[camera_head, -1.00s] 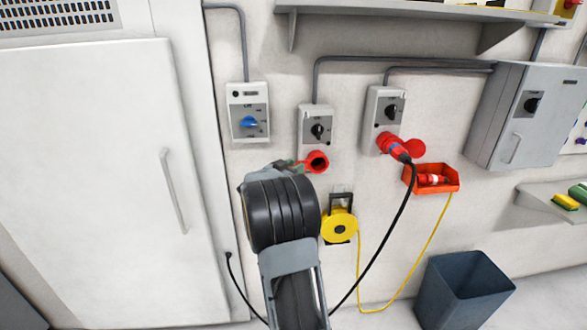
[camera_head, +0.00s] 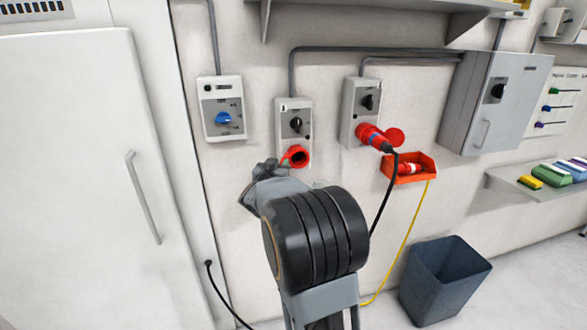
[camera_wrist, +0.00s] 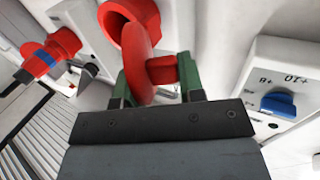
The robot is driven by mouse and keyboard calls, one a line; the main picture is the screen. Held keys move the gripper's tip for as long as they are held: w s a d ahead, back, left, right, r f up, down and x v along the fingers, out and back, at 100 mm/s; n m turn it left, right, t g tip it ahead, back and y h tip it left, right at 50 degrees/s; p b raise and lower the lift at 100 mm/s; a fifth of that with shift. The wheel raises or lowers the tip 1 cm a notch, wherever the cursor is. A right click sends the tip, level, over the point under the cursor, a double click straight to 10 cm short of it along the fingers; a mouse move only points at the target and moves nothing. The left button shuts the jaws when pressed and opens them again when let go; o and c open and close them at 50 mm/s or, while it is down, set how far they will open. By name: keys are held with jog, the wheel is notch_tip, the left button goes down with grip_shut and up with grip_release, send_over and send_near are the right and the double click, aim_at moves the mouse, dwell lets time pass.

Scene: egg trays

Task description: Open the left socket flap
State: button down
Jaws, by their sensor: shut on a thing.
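The left socket (camera_head: 299,157) is a red round outlet under a grey switch box (camera_head: 294,122). Its opening is uncovered and faces out. It also shows at the top of the wrist view (camera_wrist: 122,20). The red flap (camera_wrist: 139,58) is a disc standing swung out from the opening in the wrist view. My gripper (camera_wrist: 157,80) has green fingers and is shut on the flap's red stub. In the head view my gripper (camera_head: 272,168) is at the lower left of the socket, and the flap is mostly hidden there.
The right socket holds a red and blue plug (camera_head: 372,137) with a black cable hanging down. A box with a blue knob (camera_head: 223,118) is to the left. An orange bin (camera_head: 408,170) is on the wall at right. A dark waste bin (camera_head: 440,280) stands on the floor.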

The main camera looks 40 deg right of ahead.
jog(key=shift+w+a+r, duration=0.15)
jog(key=shift+a+r, duration=0.05)
jog(key=c, duration=1.1)
grip_release()
jog(key=shift+w+a, duration=0.1)
jog(key=shift+o, duration=0.8)
jog(key=shift+w+a, duration=0.1)
jog(key=shift+a, duration=0.1)
jog(key=shift+o, duration=0.2)
jog(key=shift+s+d+f, duration=0.15)
jog(key=shift+s+d, duration=0.1)
jog(key=shift+d, duration=0.1)
jog(key=shift+a, duration=0.1)
jog(key=b+v, duration=0.1)
jog(key=v, duration=1.2)
jog(key=shift+s+a, duration=0.2)
jog(key=shift+s, duration=0.05)
